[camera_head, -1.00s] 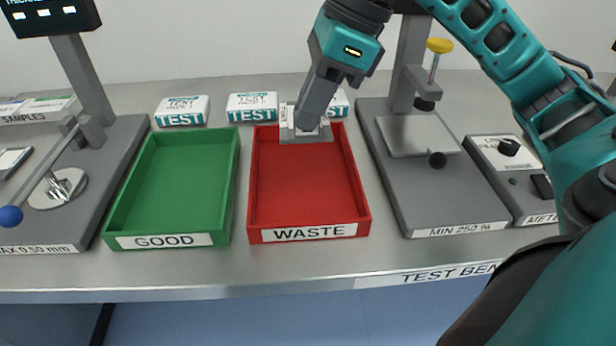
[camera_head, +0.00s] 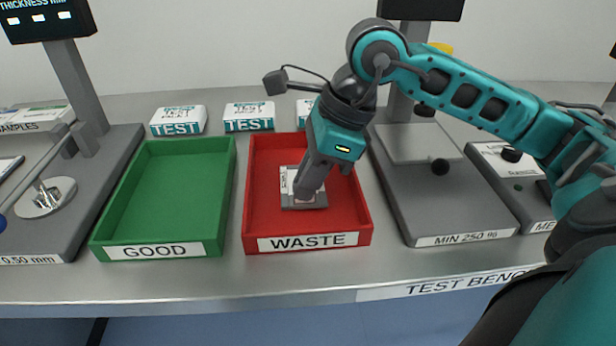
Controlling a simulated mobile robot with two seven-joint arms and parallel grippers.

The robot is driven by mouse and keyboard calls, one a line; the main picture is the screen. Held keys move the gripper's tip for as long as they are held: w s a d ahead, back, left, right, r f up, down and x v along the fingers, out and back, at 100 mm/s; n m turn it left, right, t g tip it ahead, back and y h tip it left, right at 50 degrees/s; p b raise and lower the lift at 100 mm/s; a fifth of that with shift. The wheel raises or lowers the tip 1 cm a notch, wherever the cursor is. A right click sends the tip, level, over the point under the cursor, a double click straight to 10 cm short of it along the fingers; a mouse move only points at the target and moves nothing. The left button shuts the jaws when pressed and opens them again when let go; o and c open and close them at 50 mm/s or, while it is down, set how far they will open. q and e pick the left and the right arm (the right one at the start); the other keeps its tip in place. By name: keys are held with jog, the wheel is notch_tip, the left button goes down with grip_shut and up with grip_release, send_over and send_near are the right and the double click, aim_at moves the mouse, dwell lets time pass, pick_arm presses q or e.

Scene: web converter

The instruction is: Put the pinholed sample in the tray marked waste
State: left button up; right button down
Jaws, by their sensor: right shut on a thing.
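The red tray (camera_head: 258,205) has a front label reading WASTE. A small flat sample (camera_head: 288,181), whitish with a printed label and a grey front part, is in my right gripper (camera_head: 305,198). The gripper is shut on it, inside the outline of the red tray and low over its floor. I cannot tell whether the sample touches the floor. Pinholes are too small to see, and the gripper hides part of the sample. My left gripper is not in view.
A green tray (camera_head: 165,195) marked GOOD stands empty to the left. Several TEST packs (camera_head: 178,121) line the back. A thickness gauge (camera_head: 75,150) stands at the left, a tester marked MIN 250 (camera_head: 440,200) at the right. The bench front edge is clear.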

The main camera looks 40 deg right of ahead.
jog(key=shift+f, duration=0.2)
jog(key=c, duration=1.2)
grip_release()
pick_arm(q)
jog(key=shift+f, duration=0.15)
pick_arm(e)
jog(key=shift+r, duration=0.1)
jog(key=shift+r, duration=0.1)
jog(key=shift+r, duration=0.3)
pick_arm(q)
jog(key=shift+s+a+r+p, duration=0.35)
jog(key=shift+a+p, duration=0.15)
jog(key=shift+p, duration=0.45)
pick_arm(e)
jog(key=v, duration=1.1)
jog(key=shift+s+d+r, duration=0.1)
jog(key=shift+s+r, duration=0.05)
jog(key=shift+r, duration=0.1)
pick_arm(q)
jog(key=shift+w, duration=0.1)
